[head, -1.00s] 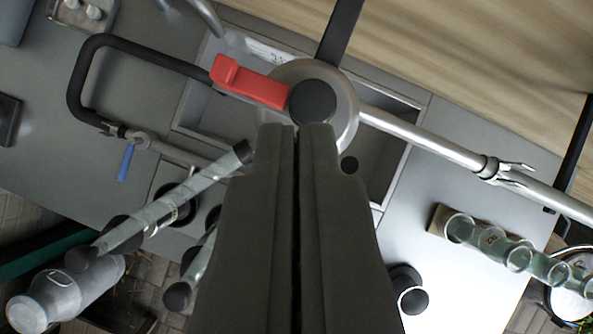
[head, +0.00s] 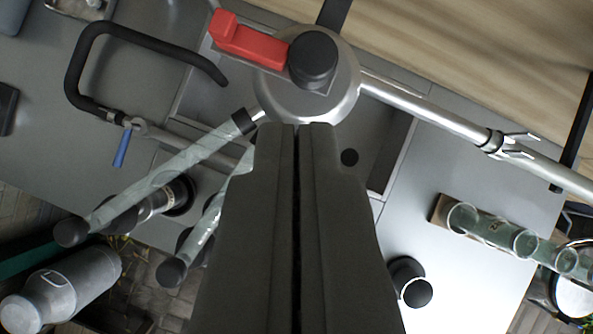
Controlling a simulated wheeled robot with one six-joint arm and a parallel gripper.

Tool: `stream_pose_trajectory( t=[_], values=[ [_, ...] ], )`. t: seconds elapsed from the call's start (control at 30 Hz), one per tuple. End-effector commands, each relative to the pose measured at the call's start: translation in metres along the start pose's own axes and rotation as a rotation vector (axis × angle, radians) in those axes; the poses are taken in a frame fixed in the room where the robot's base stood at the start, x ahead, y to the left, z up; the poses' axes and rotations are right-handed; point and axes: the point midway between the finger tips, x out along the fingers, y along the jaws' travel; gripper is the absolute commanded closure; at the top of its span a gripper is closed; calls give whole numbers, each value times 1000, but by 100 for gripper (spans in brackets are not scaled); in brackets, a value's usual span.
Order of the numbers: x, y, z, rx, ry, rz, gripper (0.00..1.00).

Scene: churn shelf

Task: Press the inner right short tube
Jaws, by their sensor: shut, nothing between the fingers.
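My gripper (head: 298,128) is shut and empty, pointing up the middle of the head view; its tips overlap the lower edge of a round metal hub (head: 335,103). Two clear tubes with black end caps stand at left: a longer one (head: 165,178) reaching up toward the hub, and an inner one (head: 207,222) partly hidden behind my gripper. To the right of my gripper is a short black-capped tube (head: 410,284), close to its side with a visible gap. Which tube is the inner right short one I cannot tell; my gripper may hide others.
The hub carries a red lever (head: 248,40) and a black knob (head: 313,58). A metal pipe (head: 430,108) runs right from it. A curved black handle (head: 80,70) is at left. A rack of glass tubes (head: 490,232) is at right, a metal milk can (head: 62,285) at lower left.

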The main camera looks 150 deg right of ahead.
Motion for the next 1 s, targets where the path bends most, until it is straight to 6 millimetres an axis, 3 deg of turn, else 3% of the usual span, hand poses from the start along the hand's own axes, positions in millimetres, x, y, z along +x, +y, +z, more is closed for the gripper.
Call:
stream_pose_trajectory(
  t=[0.5,1.0],
  values=[
    [-18,-7,43,-13,252,34,100],
    [-22,-14,96,-28,559,77,100]
  ],
)
